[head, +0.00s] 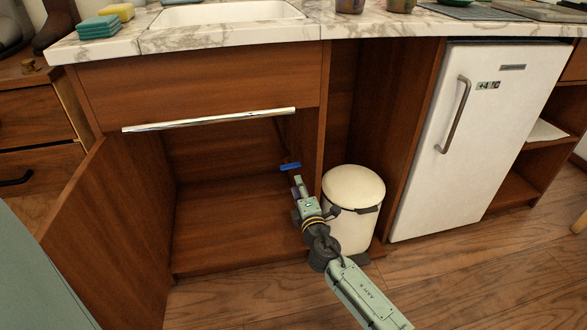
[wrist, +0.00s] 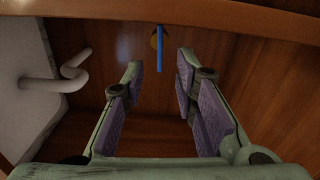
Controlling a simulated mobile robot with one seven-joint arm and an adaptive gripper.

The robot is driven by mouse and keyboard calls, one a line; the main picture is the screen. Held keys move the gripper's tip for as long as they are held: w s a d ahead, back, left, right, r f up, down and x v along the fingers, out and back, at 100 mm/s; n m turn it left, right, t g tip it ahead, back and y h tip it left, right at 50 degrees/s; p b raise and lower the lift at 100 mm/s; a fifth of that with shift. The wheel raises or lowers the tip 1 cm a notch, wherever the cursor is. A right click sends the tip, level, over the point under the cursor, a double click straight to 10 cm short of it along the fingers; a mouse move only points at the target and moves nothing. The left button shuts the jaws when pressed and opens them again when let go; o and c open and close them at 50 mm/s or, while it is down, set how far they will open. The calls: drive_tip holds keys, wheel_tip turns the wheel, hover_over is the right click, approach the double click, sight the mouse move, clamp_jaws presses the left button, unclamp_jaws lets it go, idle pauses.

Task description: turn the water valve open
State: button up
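The water valve shows as a blue handle (head: 290,166) inside the open cabinet under the sink, near its right wall. In the wrist view the blue handle (wrist: 160,50) is a narrow bar in front of a brownish round part on the wooden wall. My gripper (head: 297,184) reaches into the cabinet just below the handle in the head view. In the wrist view my gripper (wrist: 160,68) is open and empty, with the handle ahead, roughly centred between the fingertips. Whether a fingertip touches the handle I cannot tell.
The open cabinet door (head: 110,235) stands at the left. A white bin (head: 352,205) stands right beside my arm, and a white fridge (head: 480,130) is farther right. A bent white pipe (wrist: 55,80) shows left of the fingers. The cabinet floor (head: 225,225) is clear.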

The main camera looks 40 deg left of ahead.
sight(292, 168)
drive_tip(key=shift+b+x, duration=0.95)
drive_tip(key=shift+x, duration=3.5)
drive_tip(key=shift+c, duration=0.4)
clamp_jaws()
